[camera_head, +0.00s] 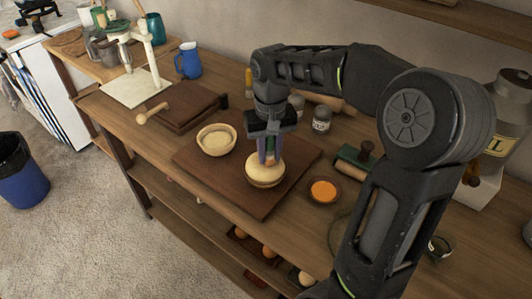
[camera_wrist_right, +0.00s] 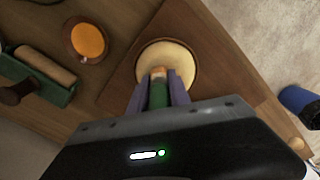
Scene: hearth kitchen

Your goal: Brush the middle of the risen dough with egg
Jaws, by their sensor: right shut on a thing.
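The risen dough (camera_head: 265,170) is a pale dome in a round wooden bowl on a dark wooden board (camera_head: 222,184). It also shows in the right wrist view (camera_wrist_right: 178,55). My right gripper (camera_head: 268,158) points down over the dough and is shut on a brush with a green handle (camera_wrist_right: 158,95). The brush tip is at the dough's near-middle part; I cannot tell whether it touches. A small dish of orange egg (camera_head: 323,191) stands to the right of the board and also shows in the wrist view (camera_wrist_right: 88,40). My left gripper is not in view.
A green block with a wooden roller (camera_head: 352,161), a jar (camera_head: 321,119) and a blue mug (camera_head: 188,60) stand nearby. The table's front edge is close to the board.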

